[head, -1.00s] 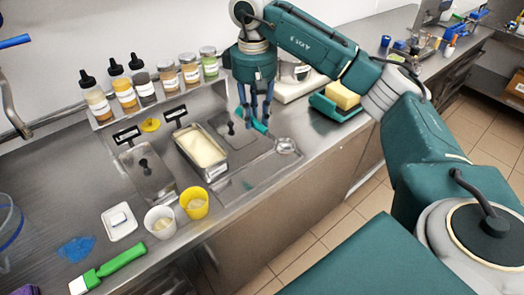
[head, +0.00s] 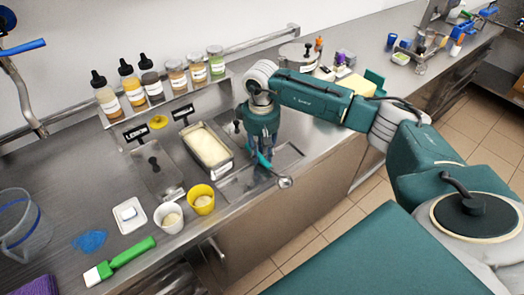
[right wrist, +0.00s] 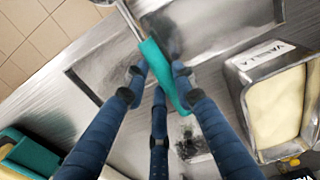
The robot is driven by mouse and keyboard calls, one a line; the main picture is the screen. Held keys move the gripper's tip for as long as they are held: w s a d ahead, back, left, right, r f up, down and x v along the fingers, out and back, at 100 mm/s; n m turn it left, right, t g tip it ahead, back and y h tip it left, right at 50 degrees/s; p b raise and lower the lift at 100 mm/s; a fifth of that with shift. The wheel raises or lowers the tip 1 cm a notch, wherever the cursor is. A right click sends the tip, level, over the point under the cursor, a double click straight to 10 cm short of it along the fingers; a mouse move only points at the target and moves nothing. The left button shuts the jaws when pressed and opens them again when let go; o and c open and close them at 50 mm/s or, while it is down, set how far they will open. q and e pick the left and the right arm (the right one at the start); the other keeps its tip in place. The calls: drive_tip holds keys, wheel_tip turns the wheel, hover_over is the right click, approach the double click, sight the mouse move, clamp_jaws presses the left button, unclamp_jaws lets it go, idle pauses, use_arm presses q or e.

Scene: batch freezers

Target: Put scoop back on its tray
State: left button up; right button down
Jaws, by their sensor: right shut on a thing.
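The scoop has a teal handle and a round metal bowl (head: 285,183). My right gripper (head: 263,163) points down and is shut on the handle. In the right wrist view the fingers (right wrist: 158,82) close around the teal handle (right wrist: 162,72), and the metal shaft runs to the top edge, with the bowl mostly out of view. A shallow rectangular metal tray (head: 293,148) lies beneath the gripper, and the scoop bowl shows at its front right side. I cannot tell whether the scoop touches it. My left gripper is not in view.
A metal vanilla tub (head: 228,168) stands just left of the gripper. A yellow cup (head: 201,199) and a white cup (head: 170,217) stand front left. Bottles and jars (head: 150,88) line the back shelf. A teal stand with a yellow block (head: 355,87) is behind the arm.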

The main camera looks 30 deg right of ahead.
sight(261, 156)
drive_tip(key=shift+f+b, duration=0.3)
drive_tip(key=shift+b, duration=0.1)
drive_tip(key=c, duration=1.4)
unclamp_jaws()
drive_tip(key=shift+r, duration=0.1)
drive_tip(key=shift+r, duration=0.15)
drive_tip(key=shift+r+p, duration=0.3)
drive_tip(key=shift+p, duration=0.3)
wheel_tip(261, 156, up, 12)
drive_tip(key=b, duration=0.4)
drive_tip(key=shift+s+a+f, duration=0.15)
